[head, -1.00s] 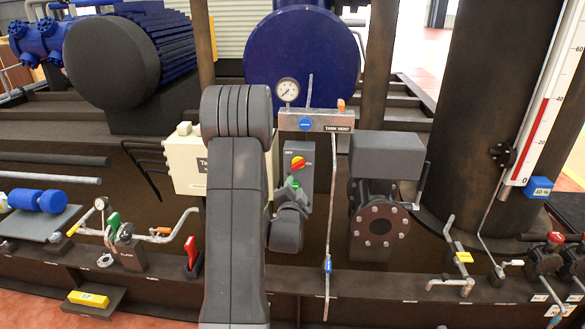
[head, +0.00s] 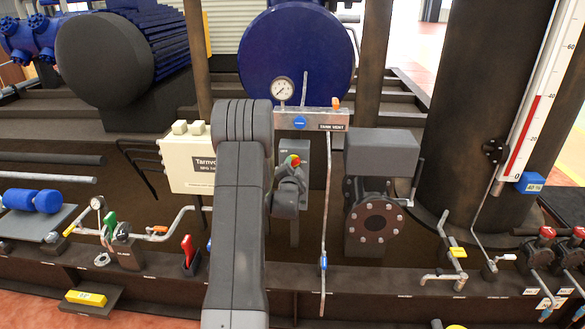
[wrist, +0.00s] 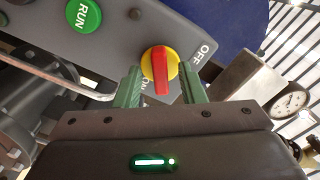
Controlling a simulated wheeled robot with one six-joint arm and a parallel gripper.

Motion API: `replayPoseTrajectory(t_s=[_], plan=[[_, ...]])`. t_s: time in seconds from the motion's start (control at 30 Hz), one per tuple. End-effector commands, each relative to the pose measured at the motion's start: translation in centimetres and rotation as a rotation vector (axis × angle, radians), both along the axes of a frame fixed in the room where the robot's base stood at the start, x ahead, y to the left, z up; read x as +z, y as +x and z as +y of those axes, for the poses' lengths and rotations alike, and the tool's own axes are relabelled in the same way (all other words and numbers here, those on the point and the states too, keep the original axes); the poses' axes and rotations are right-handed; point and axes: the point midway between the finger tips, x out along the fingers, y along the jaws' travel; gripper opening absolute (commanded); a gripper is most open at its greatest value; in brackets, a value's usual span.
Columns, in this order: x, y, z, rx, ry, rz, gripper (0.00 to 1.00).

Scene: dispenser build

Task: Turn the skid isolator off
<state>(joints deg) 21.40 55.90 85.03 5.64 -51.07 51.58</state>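The skid isolator is a red handle on a round yellow plate (wrist: 174,60) on a grey panel (wrist: 125,40). "OFF" is printed to the upper right of it and "ON" near its lower left. The red handle's lower end lies beside the "ON" letters. In the head view the isolator (head: 292,160) shows small above my wrist and is partly covered. My gripper (wrist: 160,88) is open, with one green finger on each side of the handle. Whether the fingers touch it I cannot tell. A green RUN button (wrist: 84,16) sits left on the same panel.
A pressure gauge (head: 282,90) and the tank vent bracket (head: 330,119) stand just above and behind the panel. A vertical pipe (head: 324,220) runs close to its right. A flanged pump (head: 378,215) is further right, a cream box (head: 188,160) left.

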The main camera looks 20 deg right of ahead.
Motion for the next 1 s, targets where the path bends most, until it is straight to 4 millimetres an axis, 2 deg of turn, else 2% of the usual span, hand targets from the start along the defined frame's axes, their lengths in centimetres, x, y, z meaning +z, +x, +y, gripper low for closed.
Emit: replayPoseTrajectory(t_s=[0.07, 0.23, 0.67, 1.0], plan=[[0.00, -0.02, 0.01, 0.000, 0.000, 0.000, 0.34], [0.00, -0.02, 0.03, 0.000, 0.000, 0.000, 0.01], [-0.30, -0.04, 0.01, 0.000, -0.052, 0.024, 0.00], [-0.70, -0.03, -0.02, -0.001, -0.277, 0.130, 0.00]])
